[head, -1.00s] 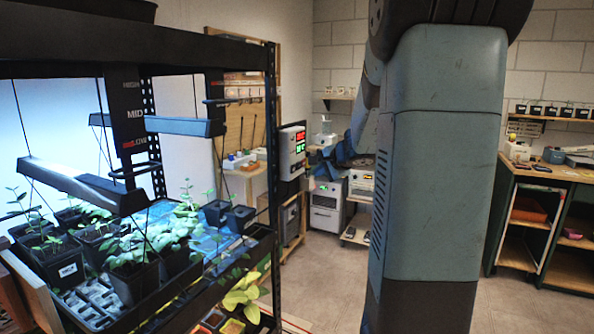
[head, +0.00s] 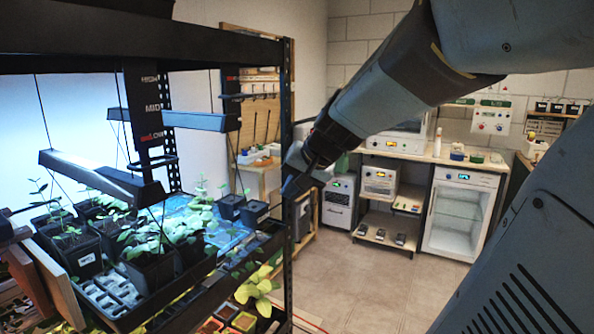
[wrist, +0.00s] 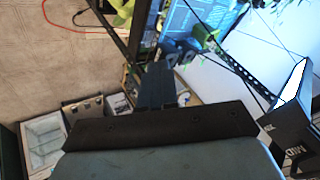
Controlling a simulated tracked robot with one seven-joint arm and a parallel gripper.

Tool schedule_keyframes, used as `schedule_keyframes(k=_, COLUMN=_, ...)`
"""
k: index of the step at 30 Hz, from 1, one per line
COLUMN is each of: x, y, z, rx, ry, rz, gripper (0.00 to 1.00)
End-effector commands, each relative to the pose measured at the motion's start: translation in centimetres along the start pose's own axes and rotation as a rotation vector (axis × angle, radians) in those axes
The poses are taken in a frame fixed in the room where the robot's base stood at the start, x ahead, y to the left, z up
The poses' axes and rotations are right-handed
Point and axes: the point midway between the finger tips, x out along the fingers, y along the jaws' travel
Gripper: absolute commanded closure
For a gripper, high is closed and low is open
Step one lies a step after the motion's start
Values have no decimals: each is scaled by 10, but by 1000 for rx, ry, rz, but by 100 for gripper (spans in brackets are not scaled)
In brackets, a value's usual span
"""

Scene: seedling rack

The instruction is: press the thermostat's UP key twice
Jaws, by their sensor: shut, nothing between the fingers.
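My gripper (head: 292,188) is at the end of my arm, which reaches in from the upper right in the head view. It is beside the right end post of the seedling rack, and its dark fingers look shut and empty. In the wrist view the gripper (wrist: 158,80) appears as dark fingers pointing up the picture. The thermostat and its UP key cannot be made out in either current view; my arm's end covers that part of the head view. I cannot tell how far the fingertips are from it.
The seedling rack (head: 288,80) fills the left, with potted seedlings (head: 152,268) and a hanging lamp (head: 200,121). A glass-door fridge (head: 460,215) and a low shelf cart (head: 383,240) stand behind. The floor (head: 370,295) between is clear.

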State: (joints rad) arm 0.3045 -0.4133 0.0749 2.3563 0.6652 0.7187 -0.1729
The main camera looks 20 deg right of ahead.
Motion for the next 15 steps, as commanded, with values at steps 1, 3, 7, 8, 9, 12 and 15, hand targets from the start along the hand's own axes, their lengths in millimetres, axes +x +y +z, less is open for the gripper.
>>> schedule_keyframes(k=1, x=-10, y=-2, z=20, rx=-71, ry=-19, rz=22, gripper=100)
schedule_keyframes(k=3, x=-22, y=1, z=45, rx=-162, ry=-44, rz=63, gripper=100)
schedule_keyframes(k=7, x=-43, y=15, z=82, rx=-309, ry=-74, rz=144, gripper=100)
schedule_keyframes(k=8, x=-47, y=19, z=89, rx=-340, ry=-79, rz=163, gripper=100)
schedule_keyframes(k=9, x=-53, y=24, z=96, rx=-374, ry=-83, rz=185, gripper=100)
schedule_keyframes(k=12, x=-64, y=36, z=110, rx=-446, ry=-88, rz=234, gripper=100)
schedule_keyframes(k=15, x=-71, y=44, z=118, rx=-492, ry=-88, rz=268, gripper=100)
